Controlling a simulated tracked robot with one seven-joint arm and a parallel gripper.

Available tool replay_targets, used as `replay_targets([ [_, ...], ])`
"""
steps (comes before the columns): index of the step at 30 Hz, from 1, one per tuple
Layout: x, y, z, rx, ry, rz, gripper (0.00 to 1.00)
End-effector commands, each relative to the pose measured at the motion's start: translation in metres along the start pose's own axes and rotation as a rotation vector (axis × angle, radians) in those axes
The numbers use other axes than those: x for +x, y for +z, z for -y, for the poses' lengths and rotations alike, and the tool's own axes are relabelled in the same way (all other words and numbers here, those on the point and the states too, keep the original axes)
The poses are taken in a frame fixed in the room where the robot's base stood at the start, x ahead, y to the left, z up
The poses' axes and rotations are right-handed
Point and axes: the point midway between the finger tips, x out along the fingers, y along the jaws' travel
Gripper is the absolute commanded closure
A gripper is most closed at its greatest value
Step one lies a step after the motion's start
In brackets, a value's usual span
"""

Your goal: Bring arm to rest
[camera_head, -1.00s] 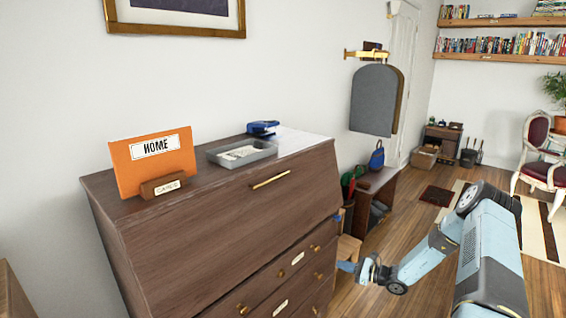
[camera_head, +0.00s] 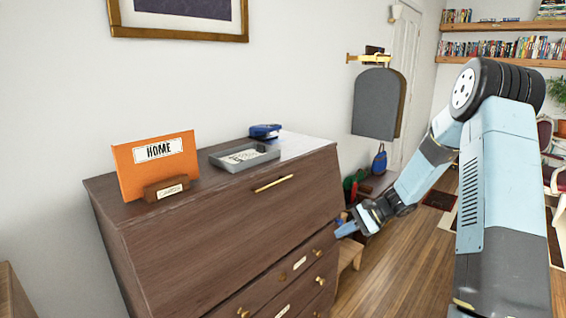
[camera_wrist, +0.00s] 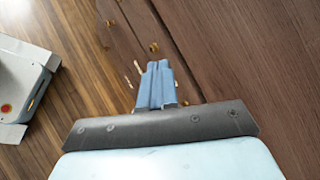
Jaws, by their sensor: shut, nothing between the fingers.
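My arm is raised and bent in the right part of the head view, its elbow high and its forearm sloping down to the left. My gripper (camera_head: 342,230) is at the end, beside the right edge of the dark wooden dresser (camera_head: 225,235). In the wrist view my gripper (camera_wrist: 155,68) shows two blue fingers together, with nothing between them. Behind the fingers there are the dresser front (camera_wrist: 240,60) and the wooden floor (camera_wrist: 90,50). I cannot tell whether the fingers touch the dresser.
On the dresser stand an orange HOME folder (camera_head: 155,165) in a wooden holder, a grey tray (camera_head: 245,157) and a blue stapler (camera_head: 265,131). A low bench (camera_head: 380,183) with bags stands beyond.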

Motion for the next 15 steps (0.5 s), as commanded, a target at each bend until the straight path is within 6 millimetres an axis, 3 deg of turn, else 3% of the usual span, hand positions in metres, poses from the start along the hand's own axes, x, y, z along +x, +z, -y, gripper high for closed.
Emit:
replay_targets([
  [15,-0.053,0.122,0.001,-0.308,0.264,-0.186,1.0],
])
